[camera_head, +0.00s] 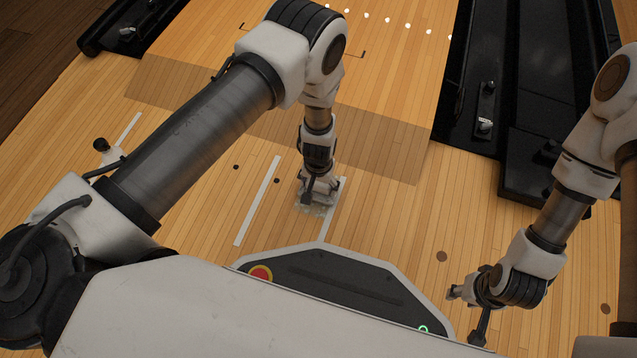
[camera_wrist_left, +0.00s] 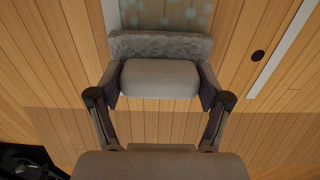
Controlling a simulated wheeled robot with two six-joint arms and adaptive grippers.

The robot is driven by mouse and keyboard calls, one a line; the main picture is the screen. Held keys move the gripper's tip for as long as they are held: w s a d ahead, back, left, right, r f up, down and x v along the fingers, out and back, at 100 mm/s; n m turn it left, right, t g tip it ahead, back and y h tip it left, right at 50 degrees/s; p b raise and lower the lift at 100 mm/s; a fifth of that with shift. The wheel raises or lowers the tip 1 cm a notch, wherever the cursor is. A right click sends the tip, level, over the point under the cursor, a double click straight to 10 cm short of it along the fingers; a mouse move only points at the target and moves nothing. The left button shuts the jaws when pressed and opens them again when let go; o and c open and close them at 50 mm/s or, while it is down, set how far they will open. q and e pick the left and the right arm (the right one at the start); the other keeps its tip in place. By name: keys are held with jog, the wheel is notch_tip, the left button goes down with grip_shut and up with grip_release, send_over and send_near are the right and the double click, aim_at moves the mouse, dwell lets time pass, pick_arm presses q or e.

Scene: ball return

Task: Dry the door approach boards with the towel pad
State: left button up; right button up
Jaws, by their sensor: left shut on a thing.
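The towel pad (camera_wrist_left: 160,47) is a grey, rough-edged pad with a smooth grey block on it, level over the boards in the left wrist view. My left gripper (camera_head: 320,185) is shut on it, with its fingers either side of the block. In the head view the pad is mostly hidden under the gripper, low at the boards (camera_head: 215,205). A pale patch with light bluish spots (camera_wrist_left: 165,14) lies just beyond the pad and looks wet. It also shows around the gripper in the head view (camera_head: 318,210). My right gripper (camera_head: 467,315) looks open and empty, low at the right.
White strips (camera_head: 257,200) mark the boards beside the pad. A darker band (camera_head: 285,125) crosses the lane behind the gripper. Black gutter structures (camera_head: 515,110) stand at the back right. The boards left of the pad are mostly clear, with a small dark object (camera_head: 101,145) further left.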

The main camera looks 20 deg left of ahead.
aim_at(299, 191)
pick_arm(q)
jog(key=shift+s+a+r+p, duration=0.1)
jog(key=shift+p, duration=0.2)
jog(key=s+a+p, duration=0.1)
jog(key=p, duration=0.1)
jog(key=s+a+p, duration=0.1)
jog(key=p, duration=0.2)
jog(key=s+a+p, duration=0.1)
jog(key=a+p, duration=0.1)
jog(key=shift+s+a+r+p, duration=0.1)
jog(key=shift+s+r+p, duration=0.15)
jog(key=shift+p, duration=0.05)
jog(key=shift+s+a+f+p, duration=0.1)
jog(key=shift+s+a+p, duration=0.1)
jog(key=shift+a+p, duration=0.1)
jog(key=shift+s+a+f, duration=0.1)
jog(key=shift+f, duration=0.05)
jog(key=shift+f+b, duration=0.35)
jog(key=shift+f+b, duration=0.35)
